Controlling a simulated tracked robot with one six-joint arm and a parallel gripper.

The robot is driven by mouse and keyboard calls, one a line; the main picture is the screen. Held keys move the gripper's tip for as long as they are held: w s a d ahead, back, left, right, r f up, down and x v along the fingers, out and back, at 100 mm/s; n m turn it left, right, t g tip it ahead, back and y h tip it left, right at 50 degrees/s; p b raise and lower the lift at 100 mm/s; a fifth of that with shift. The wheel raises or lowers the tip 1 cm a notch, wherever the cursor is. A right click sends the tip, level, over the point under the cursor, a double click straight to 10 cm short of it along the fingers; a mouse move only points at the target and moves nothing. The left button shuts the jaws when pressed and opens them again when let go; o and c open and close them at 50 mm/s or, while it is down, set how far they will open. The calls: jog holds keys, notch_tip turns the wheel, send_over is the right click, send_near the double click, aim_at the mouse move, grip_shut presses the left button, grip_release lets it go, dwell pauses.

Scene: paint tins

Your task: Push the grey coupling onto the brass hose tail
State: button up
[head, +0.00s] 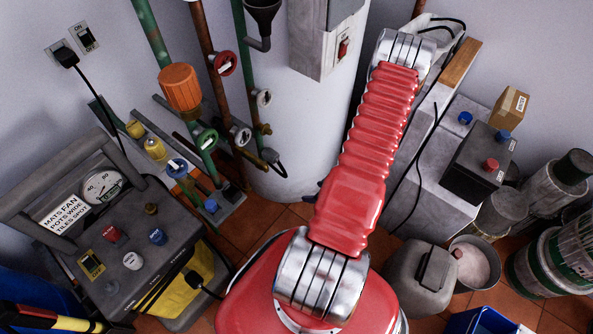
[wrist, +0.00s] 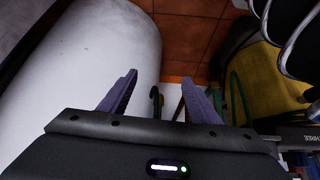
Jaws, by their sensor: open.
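My gripper (wrist: 160,90) shows in the wrist view with its two purple fingers spread apart and nothing held between them. Beyond the fingers are a dark hooked piece (wrist: 155,100) and a white cylinder at the left. In the head view, a small grey piece with a black hose (head: 271,156) sits beside the lower pipes; it may be the grey coupling, but I cannot tell for sure. A small brass fitting (head: 262,129) is on the pipe just above it; whether it is the hose tail is unclear.
A white tank (head: 300,130) stands behind the valve pipes. A grey console (head: 130,240) with a gauge is at left. A black battery-like box (head: 478,163), a grey jerrycan (head: 422,278), a bucket (head: 475,262) and paint tins (head: 553,262) crowd the right. Little tiled floor is bare.

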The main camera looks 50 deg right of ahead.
jog(key=w+a+r+n+t, duration=0.1)
jog(key=w+r+t, duration=0.1)
jog(key=w+t, duration=0.15)
jog(key=n+t, duration=0.2)
jog(key=t, duration=0.1)
send_near(276, 158)
jog(key=s, duration=0.2)
jog(key=shift+s+a+r, duration=0.1)
jog(key=shift+a+r, duration=0.05)
jog(key=shift+r, duration=0.25)
jog(key=shift+x, duration=6.95)
jog(key=c, duration=1.3)
